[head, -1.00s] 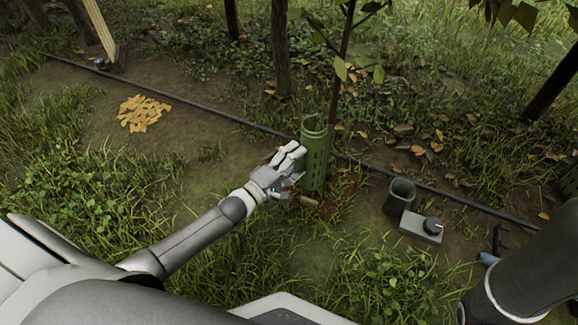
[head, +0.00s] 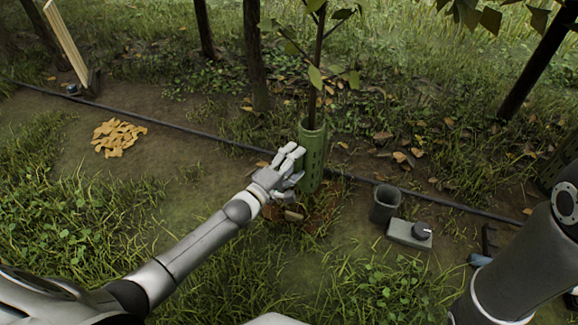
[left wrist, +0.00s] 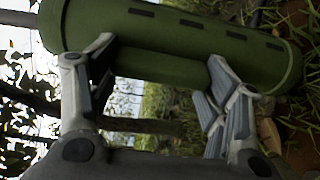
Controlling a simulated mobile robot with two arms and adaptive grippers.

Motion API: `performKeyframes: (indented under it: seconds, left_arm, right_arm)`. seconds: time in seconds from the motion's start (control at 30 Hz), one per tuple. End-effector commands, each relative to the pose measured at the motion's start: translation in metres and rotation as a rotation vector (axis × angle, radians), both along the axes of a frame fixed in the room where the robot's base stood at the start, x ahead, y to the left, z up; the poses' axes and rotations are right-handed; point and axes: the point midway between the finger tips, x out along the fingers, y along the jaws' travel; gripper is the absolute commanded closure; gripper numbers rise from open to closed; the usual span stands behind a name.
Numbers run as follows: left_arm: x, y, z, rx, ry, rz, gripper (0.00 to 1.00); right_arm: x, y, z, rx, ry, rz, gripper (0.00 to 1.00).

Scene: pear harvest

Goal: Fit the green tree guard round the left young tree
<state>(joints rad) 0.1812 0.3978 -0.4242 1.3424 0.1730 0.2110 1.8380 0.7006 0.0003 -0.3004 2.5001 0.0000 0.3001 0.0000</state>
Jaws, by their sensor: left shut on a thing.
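The green tree guard (head: 311,165) stands roughly upright on brown soil in the head view. The thin trunk of the left young tree (head: 318,65) comes down into its top opening, so the guard appears to be around it. The trunk's foot is hidden. My left gripper (head: 289,166) is shut on the guard's left side. In the left wrist view, the guard (left wrist: 200,35) lies across the top, with dark slots, against the fingers of my left gripper (left wrist: 155,90). My right gripper is out of view.
A black hose (head: 230,143) runs along the ground behind the guard. A dark grey cup (head: 384,204) and a grey box with a knob (head: 408,233) stand to the right. A thicker trunk (head: 256,60) stands behind.

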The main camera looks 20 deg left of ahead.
Motion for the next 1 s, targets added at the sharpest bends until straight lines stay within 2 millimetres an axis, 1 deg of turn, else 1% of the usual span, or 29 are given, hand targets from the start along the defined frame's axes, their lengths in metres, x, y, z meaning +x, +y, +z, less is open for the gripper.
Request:
performKeyframes:
  seconds: [0.03, 0.4, 0.6, 0.93, 0.97, 1.0]
  left_arm:
    - [-0.001, 0.001, -0.009, 0.0, 0.004, 0.001, 0.55]
    - [-0.001, 0.001, -0.031, 0.001, 0.003, 0.001, 0.55]
    - [-0.001, 0.001, -0.035, 0.001, 0.003, 0.001, 0.55]
    - [-0.001, 0.001, -0.036, 0.002, 0.002, 0.001, 0.55]
    - [-0.001, 0.001, -0.036, 0.002, 0.002, 0.001, 0.25]
    - [-0.001, 0.001, -0.036, 0.002, 0.002, 0.001, 0.2]
  right_arm:
    - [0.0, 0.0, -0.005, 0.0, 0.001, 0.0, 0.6]
    - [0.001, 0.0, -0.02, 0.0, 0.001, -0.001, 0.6]
    - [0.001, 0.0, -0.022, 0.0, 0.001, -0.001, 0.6]
    - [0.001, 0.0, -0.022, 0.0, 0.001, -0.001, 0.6]
    - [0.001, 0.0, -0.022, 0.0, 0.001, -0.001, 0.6]
    - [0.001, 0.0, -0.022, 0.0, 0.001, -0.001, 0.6]
